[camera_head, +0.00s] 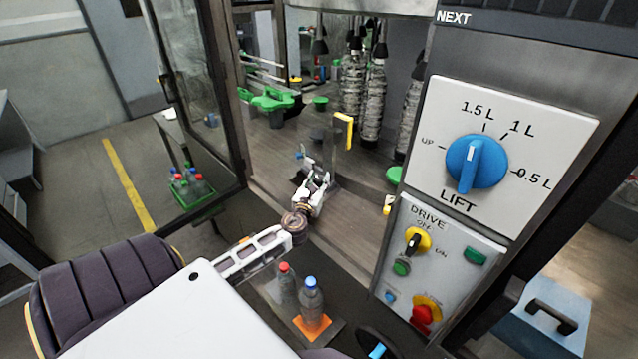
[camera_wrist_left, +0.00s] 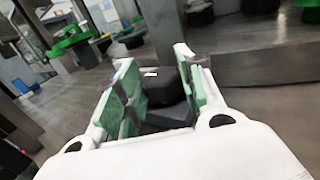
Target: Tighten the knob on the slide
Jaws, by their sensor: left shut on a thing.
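My left gripper (camera_head: 314,180) reaches into the machine over the grey deck, at the foot of an upright plate with a yellow bracket (camera_head: 345,130). In the left wrist view its green-padded fingers (camera_wrist_left: 152,72) stand on both sides of a black block-like piece (camera_wrist_left: 166,90), which I take for the slide's knob, and are shut on it. In the head view the gripper and wrist mostly cover this piece. The slide itself cannot be clearly told apart from the machine parts. My right gripper is not in view.
A control panel with a blue LIFT dial (camera_head: 477,161) and a DRIVE panel (camera_head: 440,262) stands to the right. An open glass door (camera_head: 195,90) is at the left. Bottles with red (camera_head: 286,283) and blue caps (camera_head: 311,300) stand below my arm. Green machine parts (camera_head: 266,99) lie behind.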

